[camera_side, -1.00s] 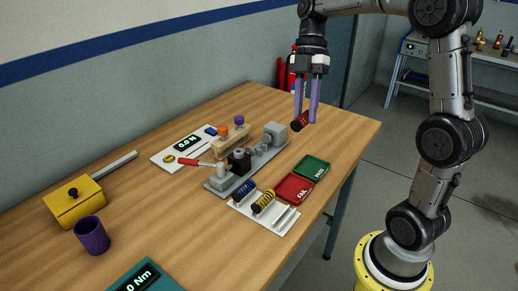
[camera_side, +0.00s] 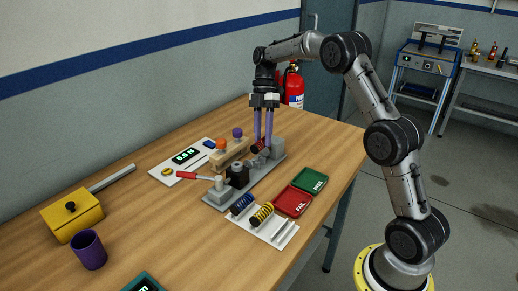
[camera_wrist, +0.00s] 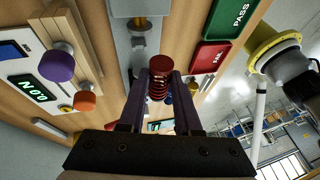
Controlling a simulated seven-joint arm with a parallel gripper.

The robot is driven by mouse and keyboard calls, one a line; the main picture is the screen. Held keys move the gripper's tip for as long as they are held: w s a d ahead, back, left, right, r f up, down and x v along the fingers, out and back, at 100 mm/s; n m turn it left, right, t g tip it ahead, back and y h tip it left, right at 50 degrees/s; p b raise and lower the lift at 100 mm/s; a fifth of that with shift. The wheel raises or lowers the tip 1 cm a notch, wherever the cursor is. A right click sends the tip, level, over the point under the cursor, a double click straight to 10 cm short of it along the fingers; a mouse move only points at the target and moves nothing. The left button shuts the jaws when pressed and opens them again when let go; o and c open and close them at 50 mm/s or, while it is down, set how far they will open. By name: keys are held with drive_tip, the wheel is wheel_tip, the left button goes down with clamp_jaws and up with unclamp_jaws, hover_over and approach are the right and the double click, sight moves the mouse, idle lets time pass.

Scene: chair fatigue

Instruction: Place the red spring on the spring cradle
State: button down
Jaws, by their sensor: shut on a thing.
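My gripper (camera_side: 263,142) is shut on the red spring (camera_side: 257,147), seen between the two purple fingers. In the wrist view the red spring (camera_wrist: 159,82) shows its coils and a round red end, held between the fingertips (camera_wrist: 159,76). In the side view the spring appears over the far end of the grey test fixture (camera_side: 214,198), close to its grey end block (camera_side: 278,146); the height gap is unclear. A white rack (camera_side: 285,231) with grooves holds a blue spring (camera_side: 241,203) and a yellow spring (camera_side: 261,214). I cannot tell which is named the spring cradle.
A wooden block with orange and purple knobs (camera_side: 229,154) stands behind the fixture. Green PASS (camera_side: 312,180) and red FAIL (camera_side: 294,201) trays lie at right. A yellow box (camera_side: 72,214) and purple cup (camera_side: 89,250) stand left.

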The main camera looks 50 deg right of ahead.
drive_tip(key=shift+w+d+f, duration=0.25)
drive_tip(key=shift+w+f, duration=0.7)
drive_tip(key=shift+f, duration=0.2)
drive_tip(key=shift+s+f, duration=0.1)
drive_tip(key=shift+f, duration=1.3)
drive_tip(key=shift+f, duration=0.15)
drive_tip(key=c, duration=0.6)
unclamp_jaws()
drive_tip(key=v, duration=1.2)
drive_tip(key=shift+r, duration=0.2)
